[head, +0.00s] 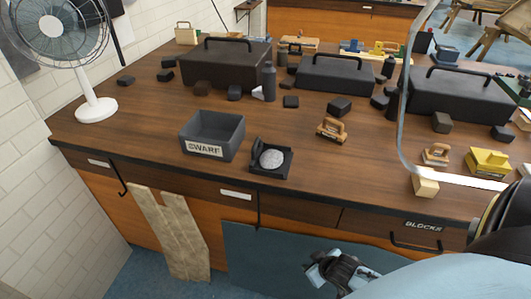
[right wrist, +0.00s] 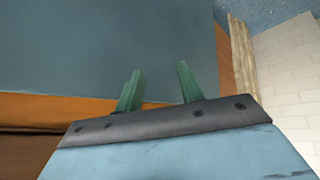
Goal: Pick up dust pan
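I cannot make out a dust pan for certain in either view. A small black open tray-like thing (head: 270,157) with a round grey disc in it lies near the front edge of the worktop, but I cannot tell what it is. My right gripper (head: 332,272) is low in front of the cabinet, below the worktop edge. In the right wrist view its two green fingers (right wrist: 157,90) stand apart with nothing between them. My left gripper is not in view.
A wooden worktop (head: 110,140) holds a grey SWARF bin (head: 212,136), black toolboxes (head: 225,66), small dark blocks and a white fan (head: 96,108). A blue-grey panel (head: 270,260) covers the cabinet front near my right gripper. Wooden boards (head: 178,235) lean left of it.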

